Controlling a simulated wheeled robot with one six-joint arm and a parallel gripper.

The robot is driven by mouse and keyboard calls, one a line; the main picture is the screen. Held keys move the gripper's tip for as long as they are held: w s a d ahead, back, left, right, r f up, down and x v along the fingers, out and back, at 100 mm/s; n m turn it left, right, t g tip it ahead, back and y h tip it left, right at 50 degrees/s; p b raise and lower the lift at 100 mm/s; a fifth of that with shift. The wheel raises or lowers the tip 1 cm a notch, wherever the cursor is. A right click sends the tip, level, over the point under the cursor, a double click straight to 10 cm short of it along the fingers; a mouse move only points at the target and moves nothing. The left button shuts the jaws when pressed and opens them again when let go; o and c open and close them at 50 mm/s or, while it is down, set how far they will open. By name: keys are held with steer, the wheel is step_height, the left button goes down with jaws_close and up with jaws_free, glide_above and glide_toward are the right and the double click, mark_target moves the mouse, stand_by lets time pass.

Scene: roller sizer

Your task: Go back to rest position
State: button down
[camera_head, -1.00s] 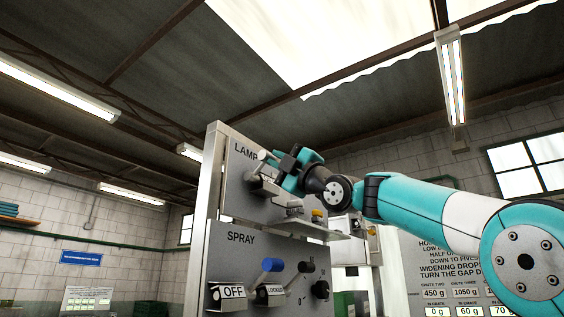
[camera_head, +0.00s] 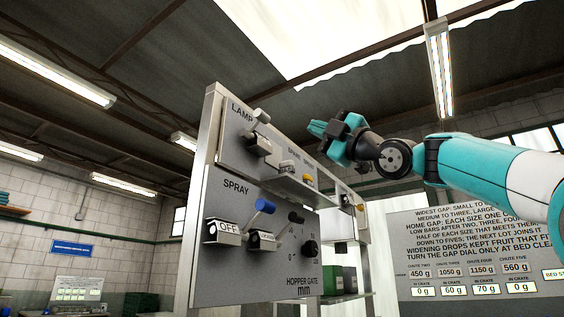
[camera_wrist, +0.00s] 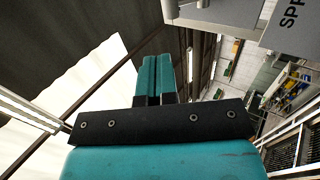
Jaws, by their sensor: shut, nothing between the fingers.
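My gripper (camera_head: 318,128) is up in the air to the right of the control panel's top, apart from it, with teal fingers pointing left. In the wrist view the two fingers (camera_wrist: 153,78) lie side by side, shut and empty. The grey control panel (camera_head: 215,272) stands in the middle of the head view, with a LAMP lever (camera_head: 262,116) at its upper left and a blue SPRAY handle (camera_head: 265,206) below it. The tag under SPRAY reads OFF (camera_head: 228,227). A panel corner also shows in the wrist view (camera_wrist: 225,12).
A white notice board (camera_head: 470,240) with weight displays stands at the right. Green crates (camera_head: 335,280) show behind the panel. Ceiling lamps (camera_head: 438,70) hang overhead. The air around my gripper looks clear. A slotted grey structure (camera_wrist: 290,150) shows at the wrist view's lower right.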

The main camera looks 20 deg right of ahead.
steer(key=w+a+f+m+g+h, duration=0.1)
steer(key=a+f+m+g+h, duration=0.2)
steer(key=f, duration=0.7)
steer(key=w+a+f+m+g+h, duration=0.1)
steer(key=a+f+m+g, duration=0.3)
steer(key=f, duration=0.6)
steer(key=w+a+f+m+g+h, duration=0.15)
steer(key=f+m, duration=0.35)
steer(key=f, duration=0.5)
steer(key=s+a+f+m+g+h, duration=0.1)
steer(key=s+f+g, duration=0.5)
steer(key=s+f, duration=0.7)
steer(key=s+a+f+m+g+h, duration=0.1)
steer(key=s+f+m+g+h, duration=0.3)
steer(key=s+f, duration=0.9)
step_height(320, 180, down, 4)
steer(key=shift+f+m+g, duration=0.1)
steer(key=shift+m+g, duration=0.6)
steer(key=shift+g, duration=0.15)
steer(key=c, duration=1.8)
jaws_free()
steer(key=shift+a+h, duration=0.1)
steer(key=shift+h, duration=0.15)
steer(key=shift+c, duration=0.2)
